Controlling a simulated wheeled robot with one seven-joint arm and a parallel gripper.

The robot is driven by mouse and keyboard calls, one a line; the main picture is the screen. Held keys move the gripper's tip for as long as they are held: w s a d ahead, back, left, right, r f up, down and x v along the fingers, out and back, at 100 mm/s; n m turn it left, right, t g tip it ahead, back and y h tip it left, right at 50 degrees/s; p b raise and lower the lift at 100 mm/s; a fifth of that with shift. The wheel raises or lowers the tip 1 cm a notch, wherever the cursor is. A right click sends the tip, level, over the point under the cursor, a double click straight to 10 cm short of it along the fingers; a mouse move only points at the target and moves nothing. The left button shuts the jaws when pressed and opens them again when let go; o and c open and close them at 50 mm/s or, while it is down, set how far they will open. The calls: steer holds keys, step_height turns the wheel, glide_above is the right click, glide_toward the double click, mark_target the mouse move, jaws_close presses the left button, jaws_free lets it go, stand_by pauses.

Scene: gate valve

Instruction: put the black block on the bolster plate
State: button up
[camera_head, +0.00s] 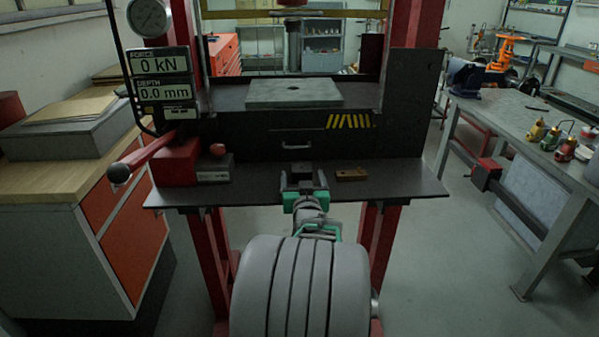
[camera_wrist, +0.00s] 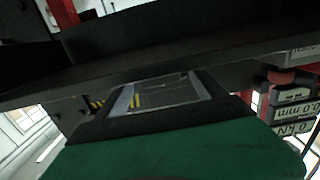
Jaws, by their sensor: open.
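The bolster plate (camera_head: 294,94) is a flat grey slab with a small dark hole, lying on the press bed. A dark block (camera_head: 214,172) with a pale label sits on the front shelf, left of my gripper and beside a red housing; I cannot be sure it is the black block. My gripper (camera_head: 303,172) is in front of the drawer, over the middle of the front shelf. In the wrist view its dark fingers (camera_wrist: 162,92) stand apart, with nothing clearly held between them.
The dark front shelf (camera_head: 400,183) carries a small brown block (camera_head: 351,174) right of my gripper. Red press uprights flank the bed. A red lever with a black knob (camera_head: 121,173) sticks out left. A wooden-topped cabinet (camera_head: 60,180) stands left and a workbench (camera_head: 500,125) right.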

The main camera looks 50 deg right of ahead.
steer(key=shift+x, duration=1.05)
jaws_close()
steer(key=shift+r, duration=0.25)
